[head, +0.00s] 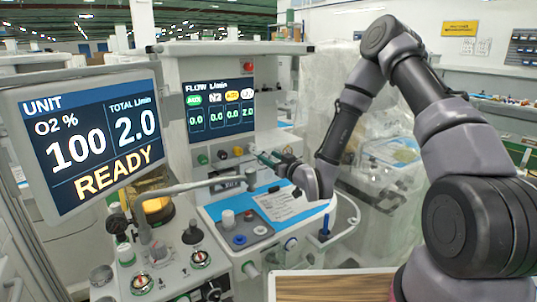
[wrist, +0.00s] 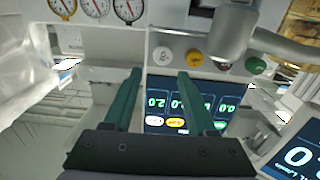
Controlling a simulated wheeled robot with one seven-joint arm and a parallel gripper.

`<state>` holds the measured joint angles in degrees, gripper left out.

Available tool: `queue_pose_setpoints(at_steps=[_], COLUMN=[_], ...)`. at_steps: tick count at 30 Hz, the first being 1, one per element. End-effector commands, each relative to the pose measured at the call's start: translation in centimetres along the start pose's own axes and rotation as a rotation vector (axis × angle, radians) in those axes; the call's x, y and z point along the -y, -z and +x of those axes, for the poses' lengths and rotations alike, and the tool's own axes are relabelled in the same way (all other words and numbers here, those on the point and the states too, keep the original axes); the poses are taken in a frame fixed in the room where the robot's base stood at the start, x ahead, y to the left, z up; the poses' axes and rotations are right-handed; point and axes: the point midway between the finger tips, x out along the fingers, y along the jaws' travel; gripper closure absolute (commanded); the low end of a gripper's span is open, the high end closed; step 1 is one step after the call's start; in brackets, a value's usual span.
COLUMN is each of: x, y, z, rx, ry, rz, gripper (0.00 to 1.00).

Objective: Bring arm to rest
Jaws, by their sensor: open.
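My gripper (head: 268,157) is in front of the anaesthesia machine, just below its flow screen (head: 220,105). In the wrist view, my gripper (wrist: 160,78) shows two dark green fingers spread apart with nothing between them. The flow screen (wrist: 180,112) appears upside down behind and between the fingers. My arm is raised and bent, reaching in from the right of the head view. Whether the fingertips touch the machine's front panel cannot be told.
A unit monitor (head: 95,140) reading READY stands at the left. A grey jointed bar (head: 190,187) runs close to the gripper. Knobs (head: 237,151) lie below the screen. A blue-topped shelf (head: 225,208) holds a paper card (head: 277,206). Plastic-wrapped equipment (head: 385,200) stands behind my arm.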

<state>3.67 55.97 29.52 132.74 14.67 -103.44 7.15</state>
Motion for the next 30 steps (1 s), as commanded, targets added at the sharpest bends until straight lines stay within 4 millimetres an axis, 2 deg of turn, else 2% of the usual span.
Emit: queue_pose_setpoints(at_steps=[5,8,14,17,22,26,30], x=[-3.0,-5.3,-9.5,-11.2,-12.9,-13.2,-12.3], y=[2.9,5.1,10.1,12.8,17.2,20.4,23.3], z=[0.3,-0.3,-3.3,-5.7,-11.1,-16.0,-21.9], rx=[0.1,0.189,0.356,0.429,0.539,0.607,0.667], ry=[-0.032,-0.071,-0.18,-0.244,-0.355,-0.435,-0.507], rz=[-0.018,-0.019,0.005,0.034,0.114,0.203,0.325], gripper=[0.43,0.43,0.43,0.43,0.43,0.43,0.43])
